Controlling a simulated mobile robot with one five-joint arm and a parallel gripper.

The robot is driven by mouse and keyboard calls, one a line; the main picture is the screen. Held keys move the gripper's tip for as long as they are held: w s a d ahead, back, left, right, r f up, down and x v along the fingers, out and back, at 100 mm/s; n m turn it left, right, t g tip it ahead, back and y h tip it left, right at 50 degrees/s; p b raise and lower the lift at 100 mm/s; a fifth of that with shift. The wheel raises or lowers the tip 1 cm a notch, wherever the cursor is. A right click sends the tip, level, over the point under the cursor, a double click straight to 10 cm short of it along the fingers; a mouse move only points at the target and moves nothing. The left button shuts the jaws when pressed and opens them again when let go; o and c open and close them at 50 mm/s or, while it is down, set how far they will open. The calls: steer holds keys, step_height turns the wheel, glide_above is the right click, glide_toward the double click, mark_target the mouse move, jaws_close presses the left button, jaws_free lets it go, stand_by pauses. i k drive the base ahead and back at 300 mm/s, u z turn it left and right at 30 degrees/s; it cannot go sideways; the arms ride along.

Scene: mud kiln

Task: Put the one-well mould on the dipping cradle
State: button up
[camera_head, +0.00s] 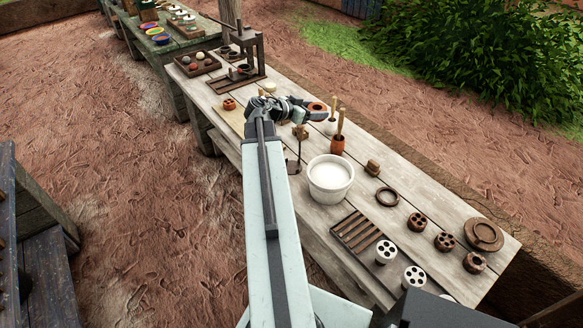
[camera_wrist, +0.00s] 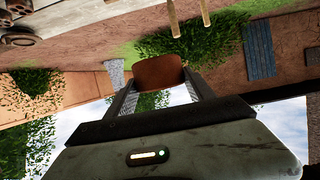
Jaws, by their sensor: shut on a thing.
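My gripper (camera_head: 312,112) is above the long wooden table, shut on the one-well mould (camera_head: 318,107), a reddish-brown piece with one round well in its top. The wrist view shows its plain brown side (camera_wrist: 158,72) between the two fingers of my gripper (camera_wrist: 158,88). A thin upright stand (camera_head: 293,166) with a dark foot and a brown piece at its top stands left of the white bucket (camera_head: 330,190). It may be the dipping cradle, but I cannot tell for sure. My arm passes close on its left.
A slatted rack (camera_head: 345,236), a dark ring (camera_head: 388,196) and several moulds (camera_head: 417,222) fill the near end. A wooden press (camera_head: 245,55) stands at the far end.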

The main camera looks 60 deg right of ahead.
mark_target(293, 166)
steer(key=i, duration=0.95)
steer(key=u, duration=0.05)
